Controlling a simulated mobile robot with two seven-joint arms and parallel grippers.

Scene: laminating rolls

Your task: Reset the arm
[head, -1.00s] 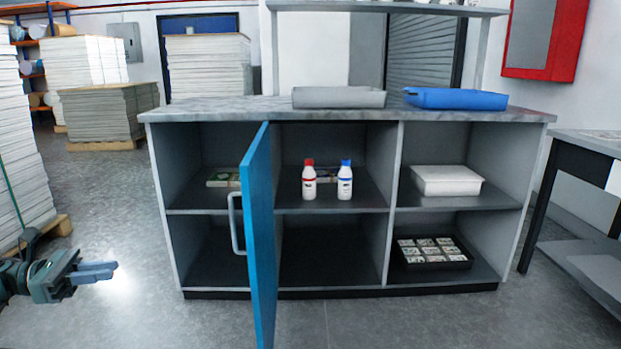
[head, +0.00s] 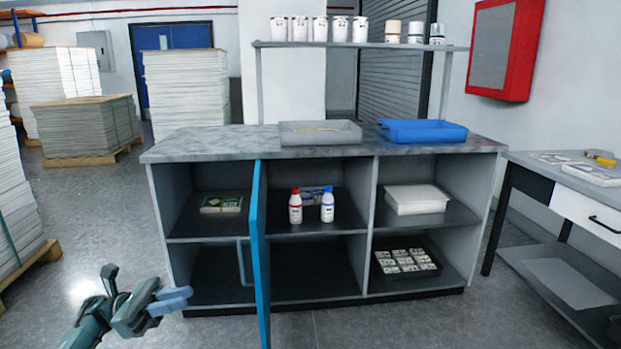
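My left gripper (head: 172,298) is at the lower left in the head view, in front of the cabinet and left of its open blue door (head: 258,255). Its two blue fingers lie close side by side, and nothing shows between them. It is apart from the door and its handle (head: 243,263). My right gripper is out of view. The grey cabinet (head: 325,297) has two rows of compartments. A red-capped bottle (head: 295,207) and a blue-capped bottle (head: 327,206) stand upright on the upper middle shelf.
On the countertop are a grey tray (head: 320,134) and a blue tray (head: 422,132). A white box (head: 416,200) and a black tray of small items (head: 405,263) sit at the right. A side table (head: 590,205) stands further right.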

